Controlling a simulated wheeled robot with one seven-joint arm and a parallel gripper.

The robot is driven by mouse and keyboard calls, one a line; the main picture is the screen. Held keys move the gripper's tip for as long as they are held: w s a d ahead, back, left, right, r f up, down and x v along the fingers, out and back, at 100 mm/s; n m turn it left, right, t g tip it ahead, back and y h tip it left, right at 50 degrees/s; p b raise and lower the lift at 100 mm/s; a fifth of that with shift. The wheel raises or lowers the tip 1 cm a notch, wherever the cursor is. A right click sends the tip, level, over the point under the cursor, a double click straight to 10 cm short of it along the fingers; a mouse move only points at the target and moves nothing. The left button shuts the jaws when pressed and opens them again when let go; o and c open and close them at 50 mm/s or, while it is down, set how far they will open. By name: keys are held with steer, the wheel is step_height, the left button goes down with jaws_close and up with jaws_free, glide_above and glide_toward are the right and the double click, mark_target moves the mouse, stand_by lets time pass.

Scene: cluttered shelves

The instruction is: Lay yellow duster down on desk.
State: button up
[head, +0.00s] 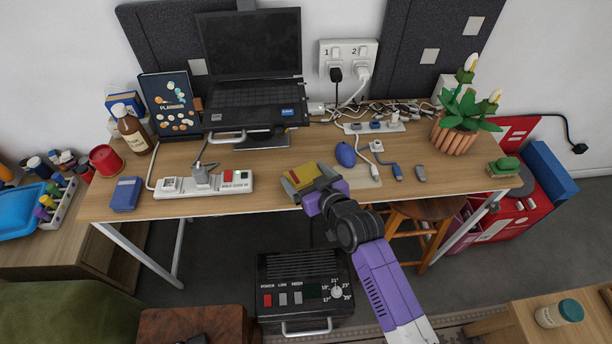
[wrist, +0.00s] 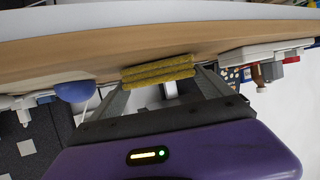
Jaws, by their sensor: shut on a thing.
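The yellow duster (head: 302,175) is in my gripper (head: 312,185), over the front middle of the wooden desk (head: 270,158). In the wrist view, which shows the desk upside down, the ridged yellow duster (wrist: 158,70) lies between the two fingertips. My gripper (wrist: 160,76) is shut on it. The duster is at or just above the desktop; I cannot tell whether it touches. My arm reaches in from the lower right and hides part of the desk's front edge.
A white power strip (head: 208,184) lies left of the duster. A blue mouse (head: 345,155) and a small USB stick (head: 420,173) lie to the right. A laptop (head: 252,95) stands behind, a potted plant (head: 463,138) at the right. Bare wood shows between the laptop and the duster.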

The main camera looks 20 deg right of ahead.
steer(key=shift+f, duration=0.1)
steer(key=o, duration=1.1)
steer(key=v, duration=1.2)
steer(key=shift+s, duration=0.1)
steer(key=s+m+h, duration=0.1)
steer(key=s, duration=1.5)
steer(key=shift+t, duration=0.7)
steer(key=s+r, duration=0.3)
steer(key=s, duration=0.2)
steer(key=s+r, duration=0.3)
steer(key=s, duration=0.2)
steer(key=s+a+r, duration=0.1)
steer(key=s+r, duration=0.2)
steer(key=s, duration=0.2)
steer(key=shift+s+a+r, duration=0.1)
steer(key=shift+s+r, duration=0.2)
steer(key=shift+r, duration=0.1)
